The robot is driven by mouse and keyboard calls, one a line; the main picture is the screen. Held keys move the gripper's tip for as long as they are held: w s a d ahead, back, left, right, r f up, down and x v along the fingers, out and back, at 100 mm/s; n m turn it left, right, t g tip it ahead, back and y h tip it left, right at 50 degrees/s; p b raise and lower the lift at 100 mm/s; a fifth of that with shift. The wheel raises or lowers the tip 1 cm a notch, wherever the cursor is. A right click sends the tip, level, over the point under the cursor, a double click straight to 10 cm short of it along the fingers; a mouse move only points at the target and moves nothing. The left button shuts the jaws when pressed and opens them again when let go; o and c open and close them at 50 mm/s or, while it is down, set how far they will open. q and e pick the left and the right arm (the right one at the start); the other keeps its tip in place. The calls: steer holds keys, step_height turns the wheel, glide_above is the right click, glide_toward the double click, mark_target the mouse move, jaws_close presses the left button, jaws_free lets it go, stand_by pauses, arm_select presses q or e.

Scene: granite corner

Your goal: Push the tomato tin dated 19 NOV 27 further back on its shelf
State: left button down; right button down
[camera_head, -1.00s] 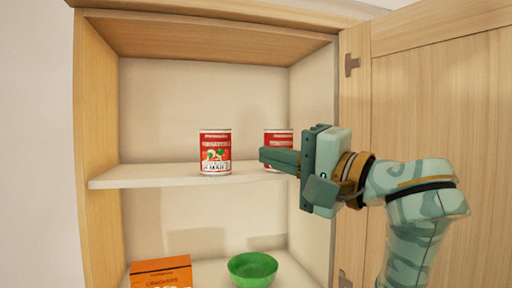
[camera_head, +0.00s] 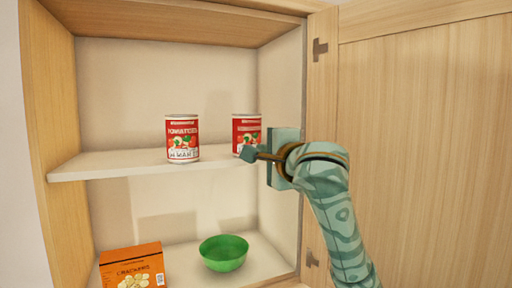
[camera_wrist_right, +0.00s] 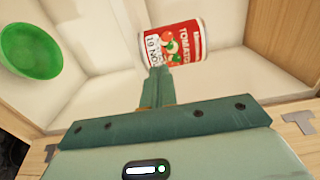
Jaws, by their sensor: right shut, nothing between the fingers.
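Two red and white tomato tins stand upright on the upper shelf (camera_head: 110,165). The left tin (camera_head: 182,138) is in full view, and its date seems to read MAR. The right tin (camera_head: 246,128) is partly covered by my right gripper (camera_head: 248,154). In the right wrist view this right tin (camera_wrist_right: 181,43) carries a date that seems to begin 19 NO; the rest is cut off from sight. The right gripper is shut and empty, its fingertips (camera_wrist_right: 158,72) at the tin's lower front. I cannot tell whether they touch it. My left gripper is not in view.
The cupboard's right side wall (camera_head: 280,95) is close to the right tin and my gripper. The open door (camera_head: 420,150) stands on the right. A cracker box (camera_head: 133,268) and a green bowl (camera_head: 224,252) are on the lower shelf. Free shelf lies between the tins.

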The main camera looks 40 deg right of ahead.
mark_target(247, 135)
steer(key=p+x, duration=0.1)
steer(key=x, duration=0.4)
steer(key=x, duration=0.6)
steer(key=shift+w+a+f, duration=0.1)
steer(key=shift+w, duration=0.15)
steer(key=shift+s, duration=0.15)
steer(key=shift+s, duration=0.1)
